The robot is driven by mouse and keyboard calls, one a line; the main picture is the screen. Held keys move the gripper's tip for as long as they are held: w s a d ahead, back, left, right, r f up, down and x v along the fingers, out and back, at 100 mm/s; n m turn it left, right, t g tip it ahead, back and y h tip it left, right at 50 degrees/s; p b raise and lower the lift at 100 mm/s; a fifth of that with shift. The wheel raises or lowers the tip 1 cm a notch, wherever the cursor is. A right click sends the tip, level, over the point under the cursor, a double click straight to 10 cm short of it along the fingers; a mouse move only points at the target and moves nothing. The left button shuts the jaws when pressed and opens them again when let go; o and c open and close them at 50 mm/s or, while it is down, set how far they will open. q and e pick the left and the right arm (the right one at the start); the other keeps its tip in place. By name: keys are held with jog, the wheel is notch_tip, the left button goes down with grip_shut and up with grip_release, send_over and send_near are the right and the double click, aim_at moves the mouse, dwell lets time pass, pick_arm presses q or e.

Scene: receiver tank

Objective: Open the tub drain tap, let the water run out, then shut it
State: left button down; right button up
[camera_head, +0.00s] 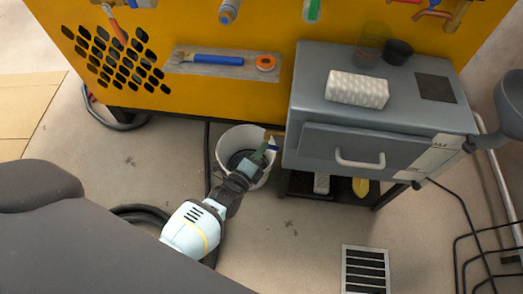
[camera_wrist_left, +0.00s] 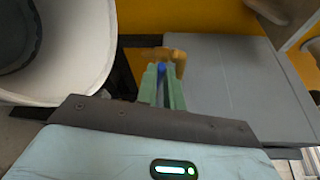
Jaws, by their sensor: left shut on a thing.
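The brass drain tap (camera_head: 273,133) sticks out at the left side of the grey tub cabinet (camera_head: 330,141), above the white bucket (camera_head: 226,143). Its blue handle (camera_head: 272,148) shows beside my left gripper (camera_head: 265,151). In the left wrist view, the green fingers of my left gripper (camera_wrist_left: 162,88) are shut on the blue handle (camera_wrist_left: 161,69), with the brass tap body (camera_wrist_left: 170,54) just beyond. I cannot make out running water. My right gripper is not in view.
A white ridged block (camera_head: 357,89) and a dark cup (camera_head: 398,52) stand on the cabinet top. A yellow panel (camera_head: 190,100) stands behind, with a blue-handled tool (camera_head: 212,60) on its ledge. Black hoses lie left of the bucket. A floor grate (camera_head: 365,270) lies in front.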

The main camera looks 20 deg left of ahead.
pick_arm(q)
jog(key=shift+f+n+t+b, duration=0.2)
jog(key=shift+n+t+b, duration=0.3)
jog(key=shift+n+b, duration=0.65)
jog(key=c, duration=1.5)
grip_release()
jog(key=s+p, duration=0.1)
jog(key=s, duration=0.1)
jog(key=s+p, duration=0.1)
jog(key=s, duration=0.2)
jog(key=s+a+p, duration=0.1)
jog(key=s, duration=0.1)
jog(key=shift+s, duration=0.4)
